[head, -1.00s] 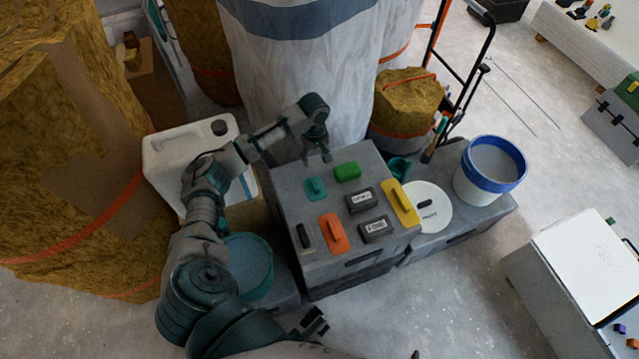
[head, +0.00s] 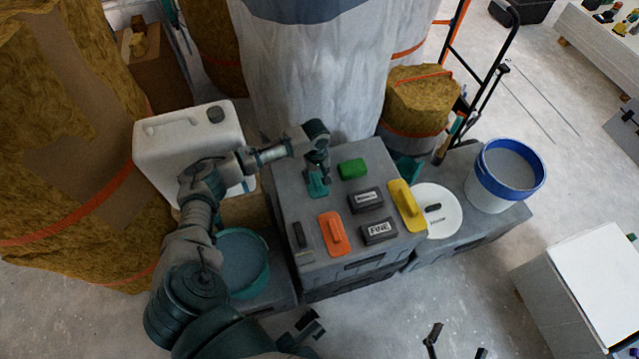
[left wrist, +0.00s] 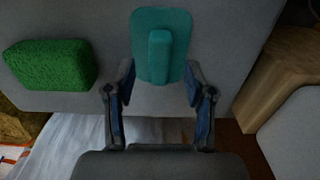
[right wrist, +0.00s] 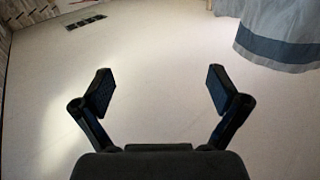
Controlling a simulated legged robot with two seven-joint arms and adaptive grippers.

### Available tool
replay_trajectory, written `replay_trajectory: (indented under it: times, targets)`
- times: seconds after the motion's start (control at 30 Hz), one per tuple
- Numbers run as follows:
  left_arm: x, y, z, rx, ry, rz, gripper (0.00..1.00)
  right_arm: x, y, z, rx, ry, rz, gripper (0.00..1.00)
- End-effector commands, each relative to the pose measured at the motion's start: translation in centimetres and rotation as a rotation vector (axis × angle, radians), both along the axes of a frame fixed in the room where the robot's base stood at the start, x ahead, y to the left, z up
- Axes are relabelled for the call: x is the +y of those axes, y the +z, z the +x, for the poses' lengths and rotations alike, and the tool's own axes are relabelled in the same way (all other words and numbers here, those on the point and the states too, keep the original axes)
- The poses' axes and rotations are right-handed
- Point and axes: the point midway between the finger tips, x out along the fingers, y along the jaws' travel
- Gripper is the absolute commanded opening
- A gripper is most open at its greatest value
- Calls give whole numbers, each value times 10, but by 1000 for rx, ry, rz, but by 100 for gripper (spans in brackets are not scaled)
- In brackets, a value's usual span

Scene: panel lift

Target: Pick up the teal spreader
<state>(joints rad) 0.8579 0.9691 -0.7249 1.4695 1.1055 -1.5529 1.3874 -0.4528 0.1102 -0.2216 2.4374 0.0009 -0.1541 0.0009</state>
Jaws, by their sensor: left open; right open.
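The teal spreader (head: 317,187) lies on the grey box top near its back left corner, partly hidden by my left gripper in the head view. In the left wrist view the spreader (left wrist: 161,50) shows a flat rounded plate with a raised handle. My left gripper (left wrist: 158,80) is open, its fingers on either side of the spreader's near end. In the head view it also shows (head: 319,172) right above the spreader. My right gripper (right wrist: 160,88) is open and empty over bare floor in the right wrist view, with its fingertips (head: 456,348) at the head view's bottom edge.
The grey box (head: 283,205) also holds a green sponge (head: 353,169), an orange float (head: 333,233), a yellow float (head: 406,205), two dark labelled blocks and a dark slim tool. A white canister (head: 185,150) stands left; a blue-rimmed bucket (head: 478,185) stands right.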

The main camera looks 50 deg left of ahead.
Motion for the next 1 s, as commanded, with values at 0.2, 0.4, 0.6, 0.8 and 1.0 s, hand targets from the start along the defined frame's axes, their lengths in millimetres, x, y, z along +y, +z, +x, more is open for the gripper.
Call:
replay_trajectory:
  times: [0.2,0.4,0.6,0.8,1.0]
  targets:
    - [0,-20,-1,2,0,1,54,2,18,-1,-134,1,42,97]
    - [0,-19,0,0,0,1,54,2,21,-2,-147,1,44,97]
    - [0,-19,0,0,-1,0,17,3,20,0,-142,0,43,97]
    - [0,-20,0,0,-1,0,0,3,19,0,-141,2,43,97]
    - [0,-19,0,0,-1,0,0,3,20,1,-140,2,42,97]
